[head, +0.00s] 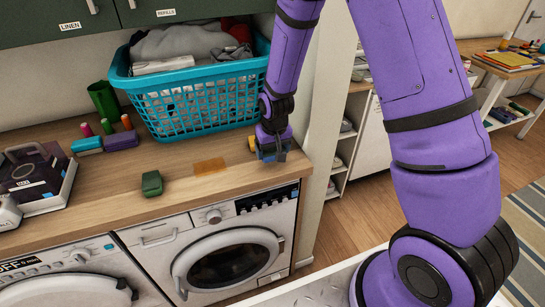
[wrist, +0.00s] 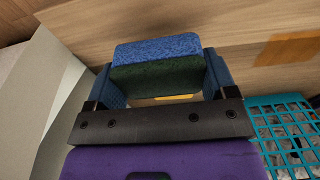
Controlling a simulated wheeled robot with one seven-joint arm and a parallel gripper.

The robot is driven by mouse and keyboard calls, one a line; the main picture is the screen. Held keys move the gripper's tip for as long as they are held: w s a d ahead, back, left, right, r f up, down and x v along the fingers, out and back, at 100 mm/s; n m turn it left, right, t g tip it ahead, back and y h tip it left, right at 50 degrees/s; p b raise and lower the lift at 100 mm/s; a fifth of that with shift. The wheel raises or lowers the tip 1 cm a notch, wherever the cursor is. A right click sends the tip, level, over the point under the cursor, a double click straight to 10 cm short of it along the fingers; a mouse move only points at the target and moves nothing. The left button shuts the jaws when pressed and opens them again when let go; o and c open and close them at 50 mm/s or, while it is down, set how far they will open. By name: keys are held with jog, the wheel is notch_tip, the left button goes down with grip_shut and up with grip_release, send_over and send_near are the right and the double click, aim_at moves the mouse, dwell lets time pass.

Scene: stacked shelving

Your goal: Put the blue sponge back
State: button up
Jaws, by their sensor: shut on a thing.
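My gripper (head: 271,150) is low over the right end of the wooden counter, close to its front right corner. In the wrist view my gripper (wrist: 160,75) is shut on the blue sponge (wrist: 157,47), which has a dark green lower layer. The sponge is between the two blue fingers, with counter wood behind it. In the head view the fingers mostly hide it, and I cannot tell whether it touches the counter. An orange rectangular patch (head: 210,166) lies flat on the counter left of my gripper; it also shows in the wrist view (wrist: 288,48).
A turquoise laundry basket (head: 205,118) stands behind. A small yellow thing (head: 252,143) shows beside my gripper. A green block (head: 152,183), a blue block (head: 87,145) and a purple block (head: 121,140) lie further left. Counter around the patch is clear.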

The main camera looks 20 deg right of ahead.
aim_at(273, 157)
jog(key=shift+w+d+f, duration=0.15)
jog(key=shift+w+f, duration=0.1)
jog(key=shift+w, duration=0.05)
jog(key=shift+f, duration=1.55)
jog(key=shift+f, duration=0.1)
jog(key=o, duration=0.8)
